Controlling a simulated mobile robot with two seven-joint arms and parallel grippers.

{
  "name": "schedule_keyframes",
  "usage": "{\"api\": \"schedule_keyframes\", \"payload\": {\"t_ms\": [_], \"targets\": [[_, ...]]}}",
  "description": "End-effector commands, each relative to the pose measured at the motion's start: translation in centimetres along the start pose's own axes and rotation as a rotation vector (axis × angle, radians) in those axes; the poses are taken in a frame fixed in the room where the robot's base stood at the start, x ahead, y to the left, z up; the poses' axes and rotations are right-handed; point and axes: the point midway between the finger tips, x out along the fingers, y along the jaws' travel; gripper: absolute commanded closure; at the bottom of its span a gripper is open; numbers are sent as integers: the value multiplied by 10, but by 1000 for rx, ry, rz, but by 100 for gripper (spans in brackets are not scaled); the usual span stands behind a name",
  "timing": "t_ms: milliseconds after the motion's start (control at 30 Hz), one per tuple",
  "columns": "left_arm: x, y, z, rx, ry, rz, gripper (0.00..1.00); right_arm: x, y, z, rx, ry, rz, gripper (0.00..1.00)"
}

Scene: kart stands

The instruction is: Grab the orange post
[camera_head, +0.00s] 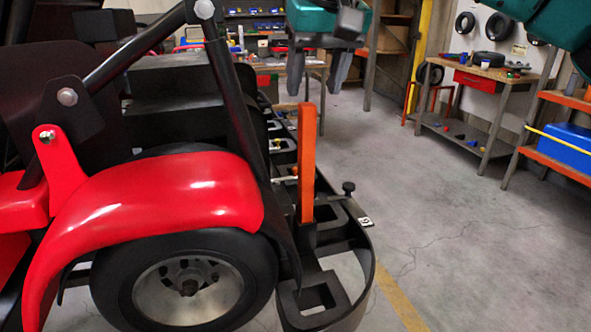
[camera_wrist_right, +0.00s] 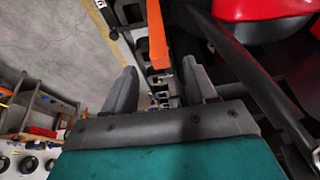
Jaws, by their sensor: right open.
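The orange post (camera_head: 307,165) stands upright at the rear corner of the kart's black bumper frame. My right gripper (camera_head: 316,90) is open and empty, its two grey fingers pointing down, near and a little above the post's top in the head view. In the right wrist view, the orange post (camera_wrist_right: 157,35) lies ahead of the open gripper (camera_wrist_right: 159,72), with its near end roughly in line with the gap between the fingertips. I cannot tell the exact depth between them. My left gripper is not in view.
A red kart fender (camera_head: 165,200) and black wheel (camera_head: 190,285) stand left of the post. The black bumper (camera_head: 365,265) curves around its foot. A workbench (camera_head: 490,75) and an orange shelf (camera_head: 560,160) stand at right. The grey floor between is clear.

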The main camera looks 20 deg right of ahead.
Motion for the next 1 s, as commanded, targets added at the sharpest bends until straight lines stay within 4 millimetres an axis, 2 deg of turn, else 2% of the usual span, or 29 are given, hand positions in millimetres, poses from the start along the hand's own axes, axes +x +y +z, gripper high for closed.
{"api": "schedule_keyframes", "payload": {"t_ms": [67,167,700,967,1000], "targets": [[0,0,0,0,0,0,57,-5,5,-2,-7,11,21,44],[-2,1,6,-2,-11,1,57,0,8,-2,-11,13,29,44],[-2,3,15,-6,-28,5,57,66,1,-6,-9,13,25,44],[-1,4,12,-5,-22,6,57,69,1,-6,-9,13,25,44],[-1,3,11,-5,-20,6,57,69,1,-6,-9,13,25,46]]}}
